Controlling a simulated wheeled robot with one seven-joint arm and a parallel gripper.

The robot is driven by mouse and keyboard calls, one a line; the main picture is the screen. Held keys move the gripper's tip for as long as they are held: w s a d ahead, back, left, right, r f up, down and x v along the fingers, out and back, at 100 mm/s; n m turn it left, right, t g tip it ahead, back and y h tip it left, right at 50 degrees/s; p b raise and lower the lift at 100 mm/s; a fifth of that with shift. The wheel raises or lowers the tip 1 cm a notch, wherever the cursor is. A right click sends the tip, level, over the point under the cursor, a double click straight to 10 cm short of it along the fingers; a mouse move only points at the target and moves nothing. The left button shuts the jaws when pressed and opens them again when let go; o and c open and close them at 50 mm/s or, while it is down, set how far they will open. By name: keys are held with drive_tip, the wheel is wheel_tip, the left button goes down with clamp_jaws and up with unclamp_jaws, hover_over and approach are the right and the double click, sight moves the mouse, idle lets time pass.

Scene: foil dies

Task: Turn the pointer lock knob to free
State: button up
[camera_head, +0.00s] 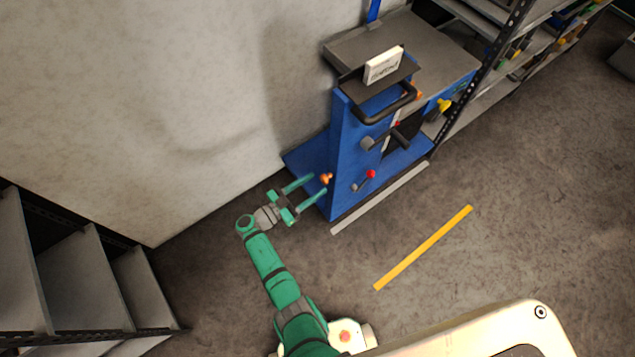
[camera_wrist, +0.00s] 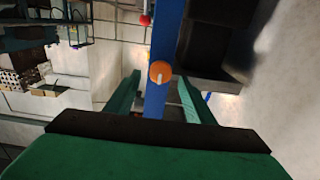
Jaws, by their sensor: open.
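The knob (camera_head: 326,178) is small, round and orange, low on the left edge of a blue machine (camera_head: 345,150). In the wrist view the orange knob (camera_wrist: 160,72) has a pale pointer line on its face, running roughly up and down in the picture. My gripper (camera_head: 319,184) is open, with its two green fingers reaching toward the knob. In the wrist view the open fingers (camera_wrist: 160,92) lie on either side of the knob and the blue post (camera_wrist: 163,38) that carries it. I cannot tell whether either finger touches the knob.
A red-tipped lever (camera_head: 370,174) and a dark handle (camera_head: 392,106) are on the machine's front. A pale wall (camera_head: 190,110) stands close behind. Shelving (camera_head: 75,270) stands at left and more (camera_head: 500,75) at upper right. Floor near a yellow strip (camera_head: 424,247) is clear.

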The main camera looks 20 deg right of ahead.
sight(327, 178)
drive_tip(key=shift+x, duration=1.2)
drive_tip(key=c, duration=1)
